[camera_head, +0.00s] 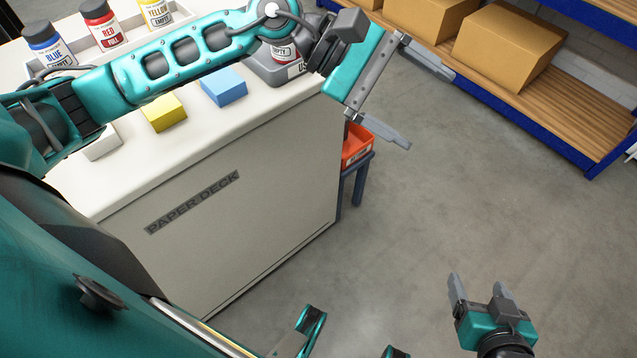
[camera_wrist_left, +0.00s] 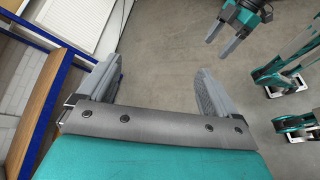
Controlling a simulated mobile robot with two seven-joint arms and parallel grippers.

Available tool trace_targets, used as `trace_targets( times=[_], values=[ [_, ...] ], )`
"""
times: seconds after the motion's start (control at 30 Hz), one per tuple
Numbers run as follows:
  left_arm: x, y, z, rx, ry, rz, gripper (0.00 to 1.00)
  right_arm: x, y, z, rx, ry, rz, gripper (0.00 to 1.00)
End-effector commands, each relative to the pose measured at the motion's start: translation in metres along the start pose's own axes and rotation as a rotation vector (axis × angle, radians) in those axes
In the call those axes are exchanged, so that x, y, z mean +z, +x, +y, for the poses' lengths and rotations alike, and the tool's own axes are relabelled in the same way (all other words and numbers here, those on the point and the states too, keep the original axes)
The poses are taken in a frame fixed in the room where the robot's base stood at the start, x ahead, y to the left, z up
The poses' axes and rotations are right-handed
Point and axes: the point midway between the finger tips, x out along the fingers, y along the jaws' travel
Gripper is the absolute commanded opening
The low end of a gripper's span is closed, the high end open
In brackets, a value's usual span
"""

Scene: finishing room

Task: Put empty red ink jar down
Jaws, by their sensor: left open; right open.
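A jar with a red label (camera_head: 283,53) stands in a grey holder (camera_head: 268,73) at the right end of the white counter. My left arm hides much of it, and its lettering is unreadable. Another red-labelled jar (camera_head: 105,32) stands at the back left between a blue-labelled jar (camera_head: 50,48) and a yellow-labelled jar marked empty (camera_head: 157,14). My left gripper (camera_head: 430,112) is open and empty, right of the counter over the floor. Its spread fingers also show in the left wrist view (camera_wrist_left: 158,78). My right gripper (camera_head: 477,281) is open and empty at the lower right.
A yellow block (camera_head: 164,113), a blue block (camera_head: 223,87) and a whitish block (camera_head: 102,146) lie on the counter (camera_head: 200,140). An orange-red bin (camera_head: 356,147) sits on a blue stand beside it. Shelving with cardboard boxes (camera_head: 508,45) is at upper right. Open floor lies between.

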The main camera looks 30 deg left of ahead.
Motion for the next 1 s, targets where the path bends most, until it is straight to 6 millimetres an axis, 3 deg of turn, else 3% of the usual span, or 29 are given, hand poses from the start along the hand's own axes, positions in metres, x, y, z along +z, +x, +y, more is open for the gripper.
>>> trace_targets(
  times=[0.03, 0.1, 0.17, 0.27, 0.37, 0.43, 0.57, 0.6, 0.7, 0.8, 0.9, 1.0],
  values=[
    [0.018, 0.014, -0.001, 0.08, -0.211, -0.134, 0.93, 0.0, 0.0, 0.0, 0.0, 0.0, 0.0, 0.74],
    [0.035, 0.022, 0.007, 0.189, -0.531, -0.312, 0.93, 0.0, 0.0, 0.0, 0.0, 0.0, 0.0, 0.74],
    [0.04, 0.022, 0.015, 0.271, -0.803, -0.453, 0.93, 0.0, 0.0, 0.0, 0.0, 0.0, 0.0, 0.74],
    [0.032, 0.016, 0.024, 0.385, -1.239, -0.67, 0.93, 0.0, 0.0, 0.0, 0.0, 0.0, 0.0, 0.74],
    [0.005, 0.007, 0.021, 0.49, -1.672, -0.88, 0.93, 0.0, 0.0, 0.0, 0.0, 0.0, 0.0, 0.74],
    [-0.022, 0.001, 0.008, 0.571, -1.993, -1.038, 0.93, 0.0, 0.0, 0.0, 0.0, 0.0, 0.0, 0.74],
    [-0.084, -0.004, -0.05, 0.75, -2.628, -1.381, 0.93, 0.0, 0.0, 0.0, 0.0, 0.0, 0.001, 0.74],
    [-0.1, -0.003, -0.075, -0.744, 2.57, 1.368, 0.93, 0.0, 0.0, 0.0, 0.0, 0.0, 0.001, 0.74],
    [-0.126, 0.002, -0.14, -0.657, 2.139, 1.192, 0.93, 0.0, 0.0, 0.0, 0.0, 0.0, 0.001, 0.74],
    [-0.136, 0.007, -0.194, -0.601, 1.821, 1.075, 0.93, 0.0, 0.0, 0.0, 0.0, 0.0, 0.001, 0.74],
    [-0.137, 0.011, -0.227, -0.572, 1.631, 1.006, 0.93, 0.0, 0.0, 0.0, 0.0, -0.001, 0.001, 0.74],
    [-0.136, 0.013, -0.24, -0.559, 1.554, 0.979, 0.93, 0.0, 0.0, 0.001, 0.0, -0.002, 0.0, 0.74]
  ],
)
